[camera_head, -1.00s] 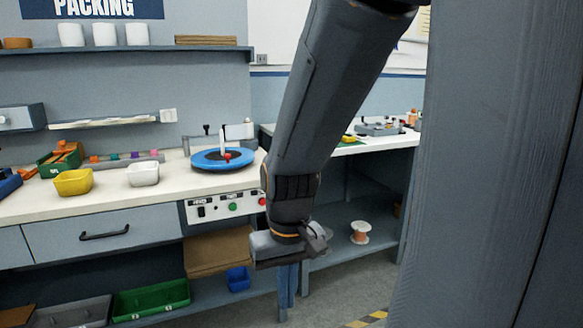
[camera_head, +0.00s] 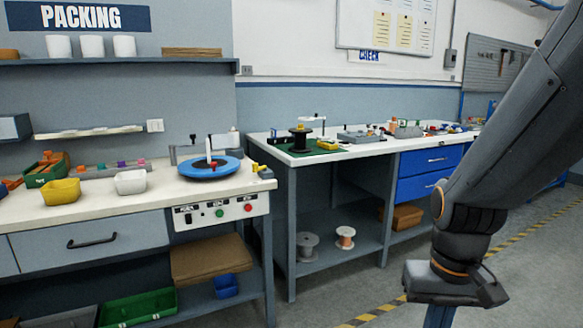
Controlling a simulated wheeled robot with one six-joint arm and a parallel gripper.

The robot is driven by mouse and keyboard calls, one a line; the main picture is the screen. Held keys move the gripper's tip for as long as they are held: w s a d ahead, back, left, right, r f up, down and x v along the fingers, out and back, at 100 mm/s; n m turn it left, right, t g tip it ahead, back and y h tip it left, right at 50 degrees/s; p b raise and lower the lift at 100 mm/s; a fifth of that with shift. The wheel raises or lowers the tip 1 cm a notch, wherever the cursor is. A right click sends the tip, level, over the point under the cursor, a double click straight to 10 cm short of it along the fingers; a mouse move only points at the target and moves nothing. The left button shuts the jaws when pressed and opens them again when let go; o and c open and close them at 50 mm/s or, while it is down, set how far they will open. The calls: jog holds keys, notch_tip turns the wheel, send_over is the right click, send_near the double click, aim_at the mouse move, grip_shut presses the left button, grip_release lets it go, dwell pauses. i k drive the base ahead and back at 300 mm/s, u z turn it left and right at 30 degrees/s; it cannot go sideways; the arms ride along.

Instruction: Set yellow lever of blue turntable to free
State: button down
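The blue turntable (camera_head: 190,171) sits near the right end of the white packing bench. A white upright post and a red part stand at its centre. A small yellow lever (camera_head: 259,168) shows at the bench's right end, to the right of the turntable; its exact setting is too small to read. My gripper (camera_head: 439,317) hangs pointing down at the lower right, over the aisle floor and well apart from the turntable and lever. Its fingertips are cut off by the bottom edge, so I cannot see whether it is open or shut.
The packing bench (camera_head: 100,202) has a control panel (camera_head: 218,211) with green and red buttons below the turntable. Yellow (camera_head: 62,191) and white (camera_head: 130,182) bins stand to its left. A second bench (camera_head: 350,152) stands behind to the right. The aisle floor (camera_head: 350,290) is open.

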aim_at(255, 166)
jog(key=z, duration=0.15)
jog(key=i, duration=1.45)
jog(key=u, duration=0.95)
